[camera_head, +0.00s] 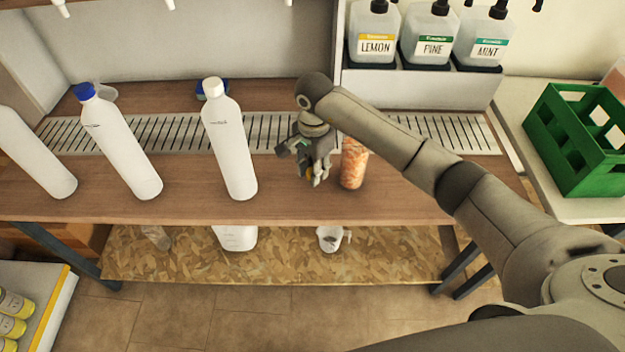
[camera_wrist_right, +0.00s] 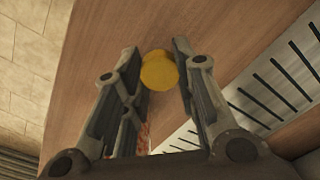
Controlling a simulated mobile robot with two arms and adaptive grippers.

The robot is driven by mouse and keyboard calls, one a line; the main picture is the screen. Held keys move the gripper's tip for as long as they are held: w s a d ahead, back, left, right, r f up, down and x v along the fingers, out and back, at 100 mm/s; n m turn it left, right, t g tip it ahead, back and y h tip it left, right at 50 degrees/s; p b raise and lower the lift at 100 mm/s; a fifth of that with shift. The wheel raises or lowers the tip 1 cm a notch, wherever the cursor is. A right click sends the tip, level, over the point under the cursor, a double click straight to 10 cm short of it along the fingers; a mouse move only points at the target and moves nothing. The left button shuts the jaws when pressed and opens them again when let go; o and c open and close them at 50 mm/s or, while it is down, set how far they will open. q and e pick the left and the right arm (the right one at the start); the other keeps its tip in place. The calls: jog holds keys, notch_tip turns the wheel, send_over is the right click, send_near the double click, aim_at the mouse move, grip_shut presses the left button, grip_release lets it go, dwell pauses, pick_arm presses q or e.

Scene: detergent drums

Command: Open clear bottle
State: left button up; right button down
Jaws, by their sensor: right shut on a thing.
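A clear bottle (camera_head: 353,168) with orange contents stands upright on the wooden bench, just right of my right gripper (camera_head: 317,172). Its top is partly behind my right arm, and I see no cap on it. A round yellow cap (camera_wrist_right: 159,72) sits between the fingertips of my right gripper (camera_wrist_right: 161,75) in the wrist view. That gripper is shut on the cap and holds it beside the bottle, apart from its top. Orange contents of the bottle (camera_wrist_right: 144,137) show past the left finger in the wrist view. My left gripper is not in view.
Tall white bottles, one blue-capped (camera_head: 122,142) and one white-capped (camera_head: 230,145), stand left on the bench. A slotted drain (camera_head: 180,133) runs behind. Soap dispensers (camera_head: 428,38) stand at back right. A green crate (camera_head: 580,140) is at right. A white mug (camera_head: 329,238) is on the lower shelf.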

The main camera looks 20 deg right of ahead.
notch_tip(320, 180, down, 3)
jog(key=shift+w+a+f+b, duration=0.1)
jog(key=shift+a+f+b, duration=0.05)
jog(key=shift+b, duration=0.55)
jog(key=shift+f, duration=0.15)
jog(key=shift+w, duration=0.1)
jog(key=shift+f, duration=0.1)
jog(key=c, duration=1.1)
grip_release()
jog(key=shift+c, duration=0.2)
